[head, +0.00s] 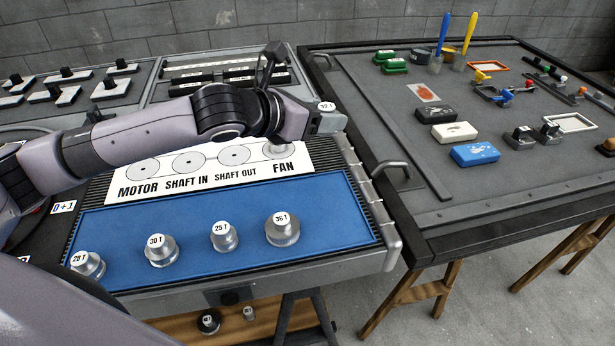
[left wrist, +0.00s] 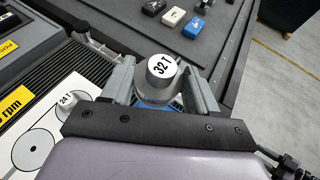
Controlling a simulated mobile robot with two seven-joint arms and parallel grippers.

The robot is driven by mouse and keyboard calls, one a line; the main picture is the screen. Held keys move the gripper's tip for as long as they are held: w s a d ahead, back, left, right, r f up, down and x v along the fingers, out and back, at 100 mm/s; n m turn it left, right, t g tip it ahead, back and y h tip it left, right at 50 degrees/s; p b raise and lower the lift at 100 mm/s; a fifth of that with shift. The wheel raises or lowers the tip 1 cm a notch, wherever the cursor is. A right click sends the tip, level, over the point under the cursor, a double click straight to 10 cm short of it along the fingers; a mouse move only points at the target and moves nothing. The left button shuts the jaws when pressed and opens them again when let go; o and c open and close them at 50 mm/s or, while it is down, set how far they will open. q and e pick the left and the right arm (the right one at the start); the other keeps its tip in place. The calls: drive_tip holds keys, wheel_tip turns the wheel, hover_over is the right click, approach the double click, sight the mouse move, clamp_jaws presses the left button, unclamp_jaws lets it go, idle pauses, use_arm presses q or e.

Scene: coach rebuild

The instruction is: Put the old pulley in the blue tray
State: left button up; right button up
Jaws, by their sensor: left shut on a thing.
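My left gripper (head: 318,120) is shut on a grey metal pulley labelled 32 T (head: 326,106), above the back right corner of the bench. In the left wrist view, the 32 T pulley (left wrist: 160,66) sits between the fingers of the left gripper (left wrist: 162,80). The flat blue tray (head: 335,232) lies in front, with pulleys labelled 28 T (head: 88,264), 30 T (head: 161,251), 25 T (head: 224,237) and 36 T (head: 282,230) on it. No marking shows which pulley is old. My right gripper is out of view.
A white board (head: 215,172) with printed circles lies behind the blue tray; a 24 T pulley (left wrist: 68,101) stands on it. A grey table (head: 440,180) on the right holds small boxes and parts. The tray's right part is clear.

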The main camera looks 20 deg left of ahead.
sight(317, 191)
use_arm(q)
wheel_tip(317, 191, down, 15)
drive_tip(key=shift+b, duration=1.1)
drive_tip(key=shift+f, duration=0.2)
drive_tip(key=o, duration=1.1)
drive_tip(key=shift+s+r, duration=0.1)
drive_tip(key=shift+r, duration=0.1)
drive_tip(key=v, duration=1.2)
drive_tip(key=shift+f, duration=0.1)
